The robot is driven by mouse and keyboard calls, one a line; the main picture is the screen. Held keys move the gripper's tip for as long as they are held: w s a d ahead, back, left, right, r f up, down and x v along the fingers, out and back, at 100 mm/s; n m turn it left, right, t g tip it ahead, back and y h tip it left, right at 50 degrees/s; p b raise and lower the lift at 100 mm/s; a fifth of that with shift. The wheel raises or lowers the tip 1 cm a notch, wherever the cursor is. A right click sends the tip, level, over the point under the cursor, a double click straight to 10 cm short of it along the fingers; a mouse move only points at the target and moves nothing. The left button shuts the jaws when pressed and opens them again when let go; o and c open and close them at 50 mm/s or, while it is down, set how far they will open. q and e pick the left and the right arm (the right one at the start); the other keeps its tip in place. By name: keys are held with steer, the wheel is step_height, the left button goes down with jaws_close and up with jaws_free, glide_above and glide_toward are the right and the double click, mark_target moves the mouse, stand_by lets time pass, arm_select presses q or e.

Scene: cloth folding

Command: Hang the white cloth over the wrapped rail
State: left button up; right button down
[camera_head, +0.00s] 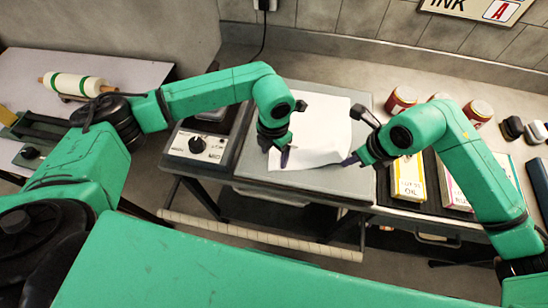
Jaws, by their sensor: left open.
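The white cloth (318,120) lies on a grey board in the middle of the table. Its near edge looks slightly rumpled. The wrapped rail (260,237) is a cream bar running along the table's near side, lower than the tabletop, with no cloth on it. My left gripper (284,158) is open at the cloth's near left corner, pointing down. My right gripper (349,160) is at the cloth's near right corner. Its fingertips are small, so I cannot tell whether it is shut on the cloth or only touching it.
A control box with a dial (197,145) stands left of the board. A white roll with green bands (75,85) lies on the left table. Dark open space lies between tabletop and rail.

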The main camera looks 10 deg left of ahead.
arm_select(q)
steer(key=shift+f, duration=0.15)
steer(key=shift+c, duration=0.2)
steer(key=shift+a, duration=0.15)
jaws_close()
steer(key=shift+s, duration=0.1)
step_height(320, 180, up, 5)
steer(key=shift+f, duration=0.15)
steer(key=shift+r, duration=0.2)
